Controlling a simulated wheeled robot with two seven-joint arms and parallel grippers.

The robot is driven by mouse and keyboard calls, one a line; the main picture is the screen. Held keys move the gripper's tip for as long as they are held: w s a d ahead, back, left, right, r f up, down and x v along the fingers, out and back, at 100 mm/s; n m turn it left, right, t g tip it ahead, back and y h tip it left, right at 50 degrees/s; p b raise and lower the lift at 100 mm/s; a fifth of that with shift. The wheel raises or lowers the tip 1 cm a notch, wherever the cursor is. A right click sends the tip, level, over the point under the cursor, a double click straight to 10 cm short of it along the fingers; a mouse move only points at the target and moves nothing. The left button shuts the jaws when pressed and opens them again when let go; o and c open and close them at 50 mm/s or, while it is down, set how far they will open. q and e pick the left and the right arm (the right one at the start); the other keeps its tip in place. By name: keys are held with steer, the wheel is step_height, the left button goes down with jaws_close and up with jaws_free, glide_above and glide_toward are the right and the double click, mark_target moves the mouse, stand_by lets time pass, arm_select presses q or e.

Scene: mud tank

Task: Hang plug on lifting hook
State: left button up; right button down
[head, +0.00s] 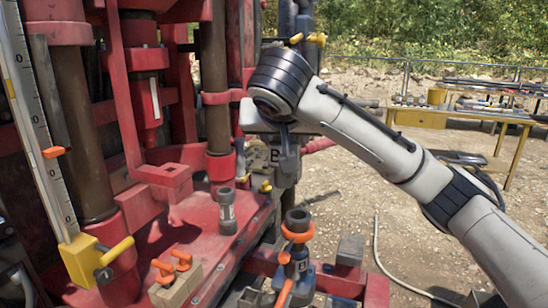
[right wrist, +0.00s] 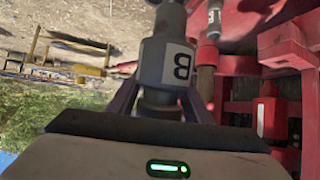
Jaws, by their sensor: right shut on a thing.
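My right gripper (head: 284,138) is partly hidden by its own wrist in the head view. It is shut on a grey plug (head: 285,172) with a white label marked "B". In the right wrist view, the two fingers sit on either side of the plug's narrow neck, and the plug (right wrist: 166,62) extends away from the gripper. The plug hangs above the front edge of the red rig deck. A dark hanging fitting with yellow parts (head: 317,40) shows just behind and above my wrist; I cannot tell whether it is the lifting hook. My left gripper is out of view.
On the red deck (head: 178,226) stands a grey labelled cylinder (head: 227,212). In front are an orange-collared fitting (head: 298,226) and a block with orange handles (head: 176,284). Red columns crowd the left. A yellow table (head: 420,119) stands at the right beyond open gravel.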

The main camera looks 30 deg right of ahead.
steer(key=w+d+f, duration=0.3)
steer(key=w+d, duration=0.5)
steer(key=d, duration=0.1)
steer(key=shift+d+b, duration=0.35)
steer(key=shift+b, duration=0.05)
stand_by(1.9)
steer(key=shift+w+f, duration=0.1)
steer(key=shift+f, duration=0.05)
stand_by(0.5)
